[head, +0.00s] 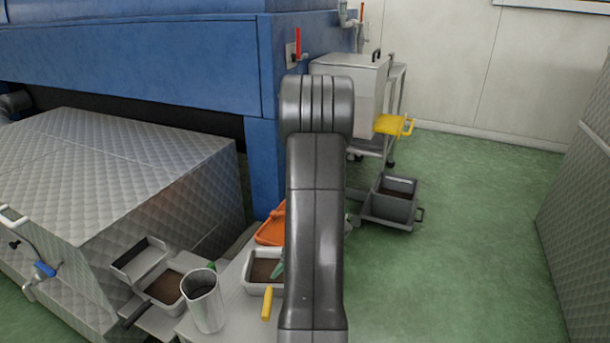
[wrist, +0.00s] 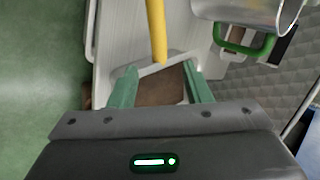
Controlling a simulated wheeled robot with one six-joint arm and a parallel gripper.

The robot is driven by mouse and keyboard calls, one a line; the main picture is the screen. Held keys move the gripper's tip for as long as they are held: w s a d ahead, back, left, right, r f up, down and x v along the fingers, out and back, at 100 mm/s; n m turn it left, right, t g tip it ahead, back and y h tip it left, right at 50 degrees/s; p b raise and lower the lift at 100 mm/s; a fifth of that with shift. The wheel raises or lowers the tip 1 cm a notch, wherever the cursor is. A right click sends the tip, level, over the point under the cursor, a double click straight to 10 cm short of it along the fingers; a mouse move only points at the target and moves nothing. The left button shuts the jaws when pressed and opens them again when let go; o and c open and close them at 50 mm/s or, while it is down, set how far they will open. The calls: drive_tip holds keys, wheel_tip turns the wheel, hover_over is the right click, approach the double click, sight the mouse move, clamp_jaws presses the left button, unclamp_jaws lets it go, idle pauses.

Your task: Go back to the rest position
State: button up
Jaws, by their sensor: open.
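My gripper (wrist: 163,84) is open, with its two green fingers spread apart at the lower middle of the wrist view. Nothing is seen held between them. Behind the fingers lies a white tray with brown contents (wrist: 162,90). In the head view my dark arm stands upright in the middle and hides most of the gripper. A bit of green finger shows at the arm's left edge, over the white tray (head: 248,284).
A yellow handle (head: 267,303) lies by the tray, also in the wrist view (wrist: 157,30). A metal jug (head: 204,303) stands left. An orange tray (head: 270,229) is partly behind my arm. A grey two-part bin (head: 390,207) stands on the floor. Green floor at right is clear.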

sight(271, 293)
drive_tip(key=b+x, duration=0.3)
drive_tip(key=x, duration=0.7)
drive_tip(key=shift+f, duration=0.2)
drive_tip(key=shift+r, duration=0.2)
